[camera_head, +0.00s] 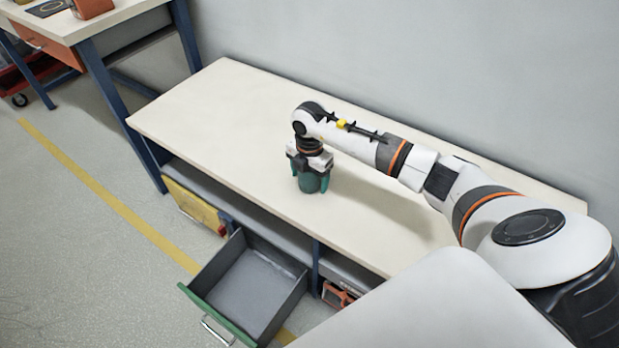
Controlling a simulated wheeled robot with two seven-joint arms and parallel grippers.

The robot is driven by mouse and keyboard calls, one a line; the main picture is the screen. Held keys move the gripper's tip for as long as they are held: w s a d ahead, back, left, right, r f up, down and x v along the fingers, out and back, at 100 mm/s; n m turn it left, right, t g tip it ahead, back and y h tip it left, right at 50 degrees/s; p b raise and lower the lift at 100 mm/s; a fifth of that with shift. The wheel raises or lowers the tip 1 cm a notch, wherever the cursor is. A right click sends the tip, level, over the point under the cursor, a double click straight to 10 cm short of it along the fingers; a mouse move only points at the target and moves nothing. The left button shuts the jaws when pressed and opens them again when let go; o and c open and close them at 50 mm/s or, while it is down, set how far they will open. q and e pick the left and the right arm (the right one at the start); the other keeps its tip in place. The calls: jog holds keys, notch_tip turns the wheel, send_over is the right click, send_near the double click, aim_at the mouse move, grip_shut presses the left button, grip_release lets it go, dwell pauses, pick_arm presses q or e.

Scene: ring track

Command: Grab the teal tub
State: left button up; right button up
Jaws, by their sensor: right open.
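The teal tub (311,184) stands on the cream workbench top (215,115), left of its middle. My right gripper (310,172) points down from above, right over the tub, with its fingers at the tub's upper sides. The gripper is open, and it hides the top of the tub. I cannot tell whether the fingers touch it. My left gripper is not in view.
An open, empty grey drawer (250,285) with a green front juts out below the bench. Another table (75,25) stands at the upper left. The bench top around the tub is clear.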

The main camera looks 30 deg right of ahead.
jog(key=shift+f, duration=0.1)
jog(key=shift+c, duration=0.4)
jog(key=c, duration=1)
jog(key=shift+o, duration=0.2)
